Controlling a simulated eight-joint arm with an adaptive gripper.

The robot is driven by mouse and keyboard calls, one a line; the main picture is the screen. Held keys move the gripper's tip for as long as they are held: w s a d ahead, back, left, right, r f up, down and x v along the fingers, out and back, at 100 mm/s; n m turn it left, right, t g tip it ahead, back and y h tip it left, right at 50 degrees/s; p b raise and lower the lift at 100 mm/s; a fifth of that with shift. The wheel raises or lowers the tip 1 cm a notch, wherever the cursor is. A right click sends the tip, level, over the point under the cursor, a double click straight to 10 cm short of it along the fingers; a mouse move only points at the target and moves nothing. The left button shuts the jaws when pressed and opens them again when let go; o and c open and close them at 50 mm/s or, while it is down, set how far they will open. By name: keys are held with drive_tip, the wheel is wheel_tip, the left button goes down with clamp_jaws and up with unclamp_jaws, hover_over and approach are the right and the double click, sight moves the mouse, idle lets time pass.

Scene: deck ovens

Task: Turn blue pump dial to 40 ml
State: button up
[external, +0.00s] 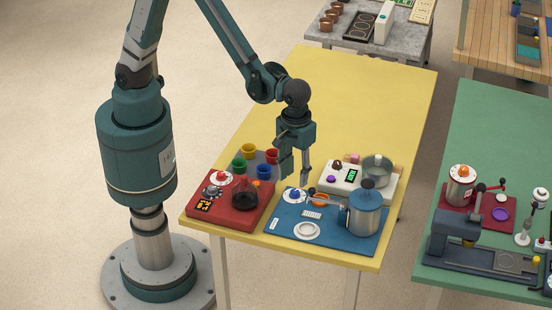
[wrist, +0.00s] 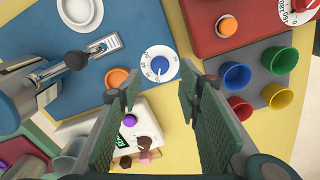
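The blue dial (external: 295,194) sits on a round white scale disc on the blue board (external: 275,230), beside the steel pump pot (external: 364,217). In the wrist view the dial (wrist: 160,65) shows whole on its disc (wrist: 148,58); the scale marks are too small to read surely, and I cannot tell its setting. My gripper (external: 295,180) points down above the dial. In the wrist view my gripper (wrist: 158,84) has its fingers wide apart, with the dial seen just beyond the gap between the tips. It is empty and appears apart from the dial.
A white device with a green display (external: 352,178) is behind the blue board. A red board (external: 255,216) with another dial and dark flask lies left. Several coloured cups (external: 249,150) stand behind it. The yellow table's back is clear.

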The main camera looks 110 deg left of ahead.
sight(295, 191)
drive_tip(key=shift+f+b, duration=0.35)
drive_tip(key=shift+f, duration=2.45)
drive_tip(key=shift+c, duration=0.5)
drive_tip(key=c, duration=0.8)
